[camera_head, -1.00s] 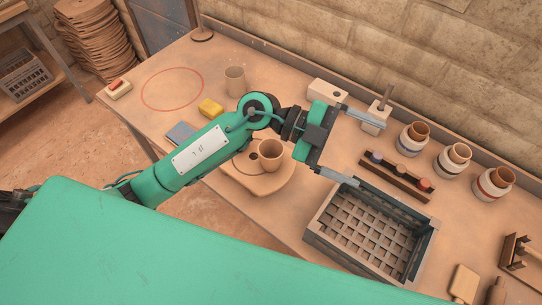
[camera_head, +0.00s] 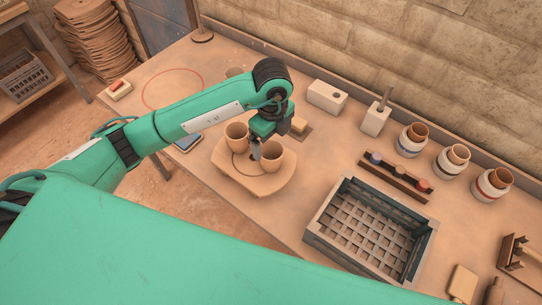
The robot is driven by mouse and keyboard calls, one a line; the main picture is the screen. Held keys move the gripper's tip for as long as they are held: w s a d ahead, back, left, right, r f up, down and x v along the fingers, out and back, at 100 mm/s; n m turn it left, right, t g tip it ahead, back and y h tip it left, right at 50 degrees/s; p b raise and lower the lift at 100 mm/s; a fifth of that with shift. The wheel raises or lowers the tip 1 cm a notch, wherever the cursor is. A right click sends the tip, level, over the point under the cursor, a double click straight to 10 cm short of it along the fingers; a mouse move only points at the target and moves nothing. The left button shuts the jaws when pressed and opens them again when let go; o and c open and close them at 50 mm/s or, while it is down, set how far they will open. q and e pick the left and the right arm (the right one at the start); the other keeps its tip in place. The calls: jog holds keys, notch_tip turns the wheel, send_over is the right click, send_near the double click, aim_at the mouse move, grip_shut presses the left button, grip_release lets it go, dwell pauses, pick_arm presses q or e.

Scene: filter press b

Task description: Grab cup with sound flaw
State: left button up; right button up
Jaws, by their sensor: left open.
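Two plain brown clay cups stand upright on a pale board on the table: a left cup (camera_head: 236,136) and a right cup (camera_head: 272,158). A third cup (camera_head: 234,72) stands farther back, mostly hidden behind my left arm. No flaw can be made out on any of them. My left gripper (camera_head: 258,151) points down at the two cups on the board. It is open, with a finger showing between them at the right cup's near left rim; whether it touches is unclear. The board (camera_head: 250,184) shows around the cups. My right gripper is out of view.
A dark slatted crate (camera_head: 318,233) stands right of the board. Several banded jars line the back right, including one white jar (camera_head: 410,146). A white block (camera_head: 326,97) stands at the back. A red circle (camera_head: 150,88) marks the table at left.

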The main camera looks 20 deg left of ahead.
pick_arm(q)
send_near(271, 157)
jog(key=shift+s+d+f+p, duration=0.15)
jog(key=shift+s+d+f, duration=0.15)
jog(key=shift+s, duration=0.3)
jog(key=shift+s+d+f+p, duration=0.15)
jog(key=shift+s+f, duration=0.2)
jog(key=shift+s, duration=0.25)
jog(key=shift+f, duration=0.3)
notch_tip(271, 157, down, 4)
jog(key=shift+a+r+p, duration=0.15)
jog(key=shift+r+p, duration=0.05)
jog(key=shift+p, duration=0.7)
jog(key=shift+f, duration=0.45)
jog(key=shift+c, duration=0.4)
jog(key=c, duration=1)
